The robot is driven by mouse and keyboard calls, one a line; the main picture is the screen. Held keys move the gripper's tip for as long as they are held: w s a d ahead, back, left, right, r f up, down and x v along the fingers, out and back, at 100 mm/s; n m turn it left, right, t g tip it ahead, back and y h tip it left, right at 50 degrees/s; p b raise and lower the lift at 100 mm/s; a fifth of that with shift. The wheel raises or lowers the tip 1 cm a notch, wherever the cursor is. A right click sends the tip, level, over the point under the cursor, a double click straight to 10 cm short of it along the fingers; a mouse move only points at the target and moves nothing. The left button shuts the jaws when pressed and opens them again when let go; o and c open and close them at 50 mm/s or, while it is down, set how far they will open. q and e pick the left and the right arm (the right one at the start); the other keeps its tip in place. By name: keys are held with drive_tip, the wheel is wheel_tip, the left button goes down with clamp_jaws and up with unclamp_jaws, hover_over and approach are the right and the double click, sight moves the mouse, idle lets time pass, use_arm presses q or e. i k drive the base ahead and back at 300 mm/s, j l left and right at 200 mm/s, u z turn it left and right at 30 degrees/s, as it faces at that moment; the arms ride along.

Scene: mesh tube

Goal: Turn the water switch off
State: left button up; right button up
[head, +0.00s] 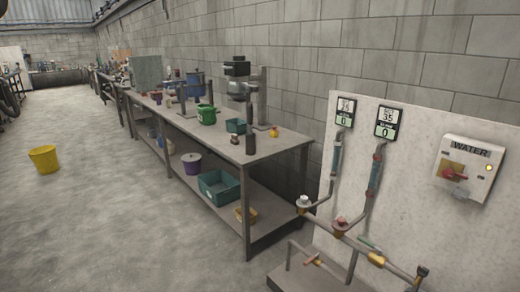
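The water switch (455,174) is a red knob on a yellowish plate, set in a white box (484,152) labelled "WATER". The box is fixed to a pale panel at the right. A small yellow light (488,168) shows to the right of the knob. The knob looks turned to the side, but its exact setting is too small to tell. Neither of my grippers shows in the head view.
Pipes with valves (341,224) and two meters reading 0 (387,122) are left of the box. A long workbench (277,148) with a drill press (238,80) and bins runs along the wall. A yellow bucket (44,158) stands on open floor at left.

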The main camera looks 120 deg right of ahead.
sight(447, 173)
drive_tip(key=z, duration=4.9)
